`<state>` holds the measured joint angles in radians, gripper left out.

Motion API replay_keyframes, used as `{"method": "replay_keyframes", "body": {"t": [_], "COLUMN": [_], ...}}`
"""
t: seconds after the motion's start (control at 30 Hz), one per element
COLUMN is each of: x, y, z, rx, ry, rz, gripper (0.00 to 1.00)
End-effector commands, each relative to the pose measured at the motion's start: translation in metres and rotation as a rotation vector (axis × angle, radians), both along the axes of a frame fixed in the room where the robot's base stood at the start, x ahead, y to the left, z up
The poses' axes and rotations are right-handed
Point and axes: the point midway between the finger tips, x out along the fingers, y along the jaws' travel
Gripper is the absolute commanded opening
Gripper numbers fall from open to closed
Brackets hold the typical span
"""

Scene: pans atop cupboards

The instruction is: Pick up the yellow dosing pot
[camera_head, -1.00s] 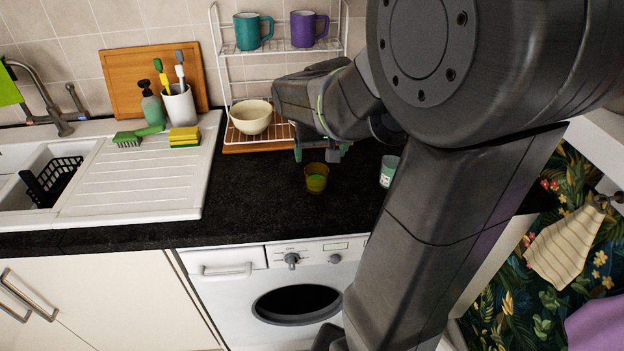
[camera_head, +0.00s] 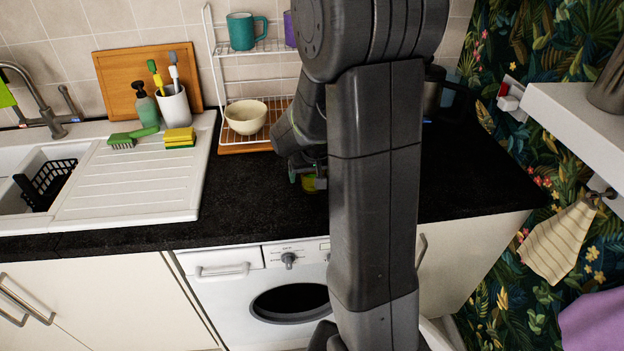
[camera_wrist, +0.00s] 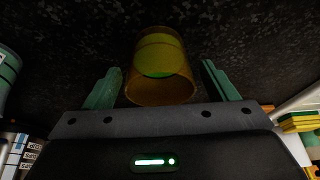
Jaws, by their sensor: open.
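The yellow dosing pot (camera_wrist: 160,80) is a small see-through amber cup with something green at its bottom. In the wrist view it lies between the two green fingers of my gripper (camera_wrist: 158,88), with a gap on each side. My gripper is open. In the head view the pot (camera_head: 309,183) is on the black worktop above the washing machine, partly hidden by my gripper (camera_head: 308,176) and arm.
A cream bowl (camera_head: 245,117) sits on the wire rack (camera_head: 228,82) behind and left of my gripper. A sponge (camera_head: 179,138) and a green brush (camera_head: 134,136) lie on the white drainer (camera_head: 140,185). The black worktop (camera_head: 245,200) left of the pot is clear.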

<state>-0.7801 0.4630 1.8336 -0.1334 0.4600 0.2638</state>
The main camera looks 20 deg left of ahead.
Motion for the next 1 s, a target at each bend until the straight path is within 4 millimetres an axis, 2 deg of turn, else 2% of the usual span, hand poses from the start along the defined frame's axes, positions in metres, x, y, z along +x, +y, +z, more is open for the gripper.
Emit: {"method": "replay_keyframes", "body": {"t": [0.1,0.37,0.6,0.63,0.87,1.0], "x": [0.002,0.003,0.002,0.002,0.003,0.003], "y": [0.001,0.002,0.002,0.002,0.002,0.003], "z": [-0.007,-0.008,-0.008,-0.008,-0.007,0.005], "rx": [-0.001,0.000,0.000,0.000,0.001,0.002], "ry": [0.001,0.000,0.000,0.000,-0.001,-0.003], "rz": [0.000,0.000,0.000,0.000,0.000,0.000], "gripper": [0.79,0.79,0.32,0.28,0.28,0.28]}}
